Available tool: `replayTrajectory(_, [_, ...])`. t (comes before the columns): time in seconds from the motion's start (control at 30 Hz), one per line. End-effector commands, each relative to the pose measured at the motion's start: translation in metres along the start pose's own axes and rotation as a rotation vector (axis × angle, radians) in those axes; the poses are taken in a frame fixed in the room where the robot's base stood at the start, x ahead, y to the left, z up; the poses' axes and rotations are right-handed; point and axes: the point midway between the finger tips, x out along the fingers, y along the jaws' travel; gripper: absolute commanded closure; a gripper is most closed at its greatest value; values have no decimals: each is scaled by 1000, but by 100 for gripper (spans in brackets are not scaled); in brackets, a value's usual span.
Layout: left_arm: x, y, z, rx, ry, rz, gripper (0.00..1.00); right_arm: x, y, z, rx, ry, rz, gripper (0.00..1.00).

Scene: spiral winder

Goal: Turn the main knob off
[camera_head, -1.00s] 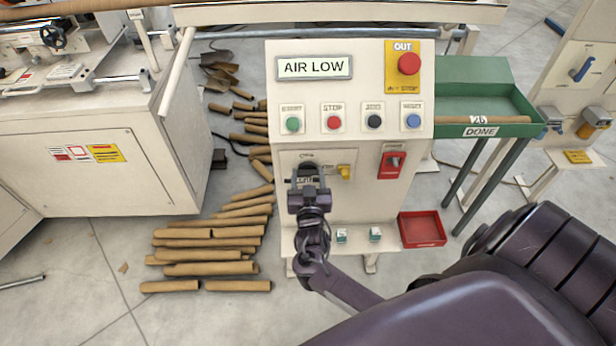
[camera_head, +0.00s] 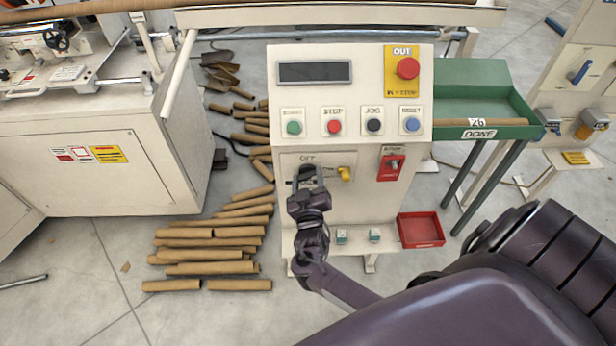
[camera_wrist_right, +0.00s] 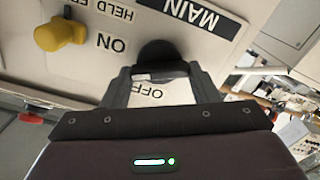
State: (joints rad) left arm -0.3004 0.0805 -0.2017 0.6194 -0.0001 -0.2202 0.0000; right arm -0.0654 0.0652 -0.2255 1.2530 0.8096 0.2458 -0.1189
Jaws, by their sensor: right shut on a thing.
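The main knob (camera_head: 305,169) is a black knob on the lower panel of the cream control cabinet (camera_head: 350,225). An OFF label shows just above it in the head view. In the right wrist view the knob (camera_wrist_right: 160,51) is dark and rounded, with MAIN, ON and OFF printed around it. My right gripper (camera_head: 308,178) is shut on the knob, its fingers on either side of it, and partly hides it. The display (camera_head: 315,73) at the cabinet's top is dark and blank. My left gripper is not in view.
A yellow padlock-like part (camera_head: 346,174) sits close right of the knob, with a red switch (camera_head: 390,166) beyond. Coloured buttons and a red stop button (camera_head: 408,68) are above. A red tray (camera_head: 421,230) is lower right. Cardboard tubes (camera_head: 210,254) lie on the floor left.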

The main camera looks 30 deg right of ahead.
Motion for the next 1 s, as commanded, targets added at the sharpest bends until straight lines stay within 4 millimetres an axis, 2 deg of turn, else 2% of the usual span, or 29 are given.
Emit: replayTrajectory(1.0, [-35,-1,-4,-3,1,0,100,-1,-4,1,-932,0,-3,68])
